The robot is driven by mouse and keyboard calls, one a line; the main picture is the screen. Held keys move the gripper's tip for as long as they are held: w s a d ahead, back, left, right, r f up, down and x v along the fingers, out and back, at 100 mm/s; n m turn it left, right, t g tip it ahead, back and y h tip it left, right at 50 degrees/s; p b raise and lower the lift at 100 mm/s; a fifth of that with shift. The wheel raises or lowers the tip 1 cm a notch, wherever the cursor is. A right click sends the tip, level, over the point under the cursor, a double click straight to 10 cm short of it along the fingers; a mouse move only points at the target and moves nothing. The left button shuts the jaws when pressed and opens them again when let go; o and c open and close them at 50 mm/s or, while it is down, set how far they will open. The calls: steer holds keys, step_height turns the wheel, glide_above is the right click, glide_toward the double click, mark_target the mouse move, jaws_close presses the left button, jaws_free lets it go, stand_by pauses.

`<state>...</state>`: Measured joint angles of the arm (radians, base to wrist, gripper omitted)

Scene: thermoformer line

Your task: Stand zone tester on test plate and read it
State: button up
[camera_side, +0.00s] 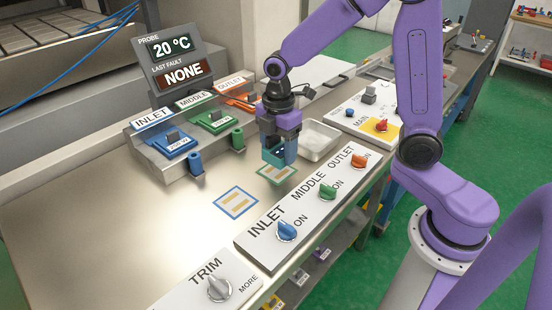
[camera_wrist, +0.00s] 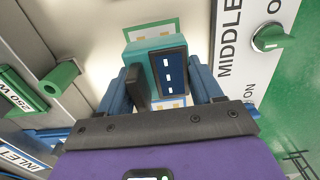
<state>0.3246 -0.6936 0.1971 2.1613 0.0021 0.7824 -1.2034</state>
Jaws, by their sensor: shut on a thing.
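The zone tester (camera_side: 279,155) is a teal block with a dark blue face. It is upright in my gripper (camera_side: 280,143), which is shut on it. In the wrist view the tester (camera_wrist: 154,70) shows white dashes on its face, between the fingers of my gripper (camera_wrist: 165,88). The green-bordered test plate (camera_side: 268,175) lies directly under the tester, partly covered by it. Its green edge shows beyond the tester in the wrist view (camera_wrist: 140,32). I cannot tell whether the tester touches the plate. A blue-bordered test plate (camera_side: 236,203) lies bare to the left.
A display (camera_side: 174,60) reads probe 20 °C, last fault NONE. INLET, MIDDLE and OUTLET modules (camera_side: 211,122) stand behind. A knob panel (camera_side: 306,212) runs along the front edge. A metal tray (camera_side: 318,140) is right of my gripper. The left table top is clear.

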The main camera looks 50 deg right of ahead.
mark_target(276, 160)
steer(key=shift+w+f, duration=0.35)
steer(key=shift+f, duration=1.55)
steer(key=shift+f, duration=0.1)
steer(key=o, duration=1.2)
steer(key=shift+o, duration=0.2)
step_height(276, 160, up, 12)
steer(key=shift+r, duration=0.1)
steer(key=s+f+m, duration=0.2)
steer(key=s, duration=1)
steer(key=s+d+f+m, duration=0.1)
steer(key=s+f+m, duration=0.1)
steer(key=s, duration=1)
steer(key=shift+s+m, duration=0.15)
steer(key=shift+m, duration=0.55)
